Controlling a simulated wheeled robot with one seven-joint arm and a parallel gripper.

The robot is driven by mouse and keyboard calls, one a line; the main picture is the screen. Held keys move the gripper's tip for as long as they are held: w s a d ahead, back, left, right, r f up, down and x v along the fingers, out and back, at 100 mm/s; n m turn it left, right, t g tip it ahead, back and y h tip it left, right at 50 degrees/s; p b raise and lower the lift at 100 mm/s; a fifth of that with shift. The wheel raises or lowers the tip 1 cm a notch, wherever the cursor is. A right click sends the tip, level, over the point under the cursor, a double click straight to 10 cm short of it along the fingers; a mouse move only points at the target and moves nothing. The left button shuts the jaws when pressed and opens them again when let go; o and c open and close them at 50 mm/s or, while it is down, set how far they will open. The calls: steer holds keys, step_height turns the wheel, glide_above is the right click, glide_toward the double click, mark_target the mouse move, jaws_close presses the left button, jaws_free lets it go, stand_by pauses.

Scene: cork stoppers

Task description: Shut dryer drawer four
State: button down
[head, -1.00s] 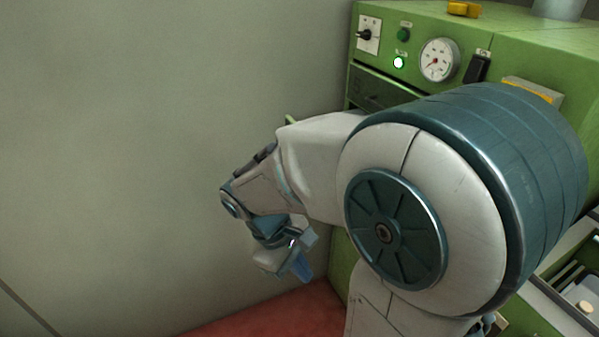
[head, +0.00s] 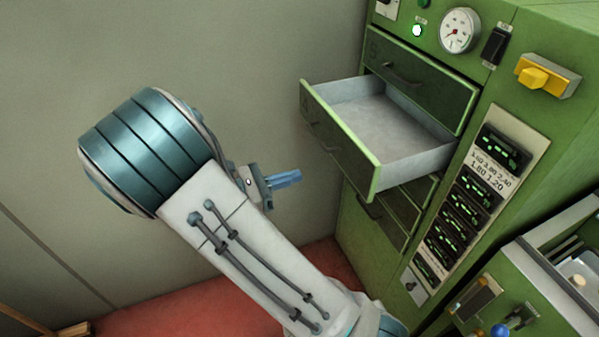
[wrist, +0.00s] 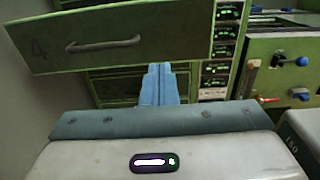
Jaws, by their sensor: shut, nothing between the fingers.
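Dryer drawer four (head: 345,140) stands pulled well out of the green dryer cabinet (head: 540,60) in the head view, and its grey inside looks empty. In the wrist view its front (wrist: 120,40) bears a "4" and a bar handle. My gripper (head: 290,178) is shut and empty, in front of the drawer and a little below its front panel in the head view, apart from it. In the wrist view the blue fingers (wrist: 158,85) lie together just below the lower edge of the drawer front.
Drawer five (head: 420,75) above is shut. Another drawer (head: 385,215) below looks nearly shut. A panel of displays (head: 465,200) and a yellow switch (head: 540,78) sit on the right. A green machine (head: 560,270) stands at lower right.

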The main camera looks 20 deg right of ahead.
mark_target(349, 160)
steer(key=d, duration=1.2)
steer(key=shift+w, duration=0.2)
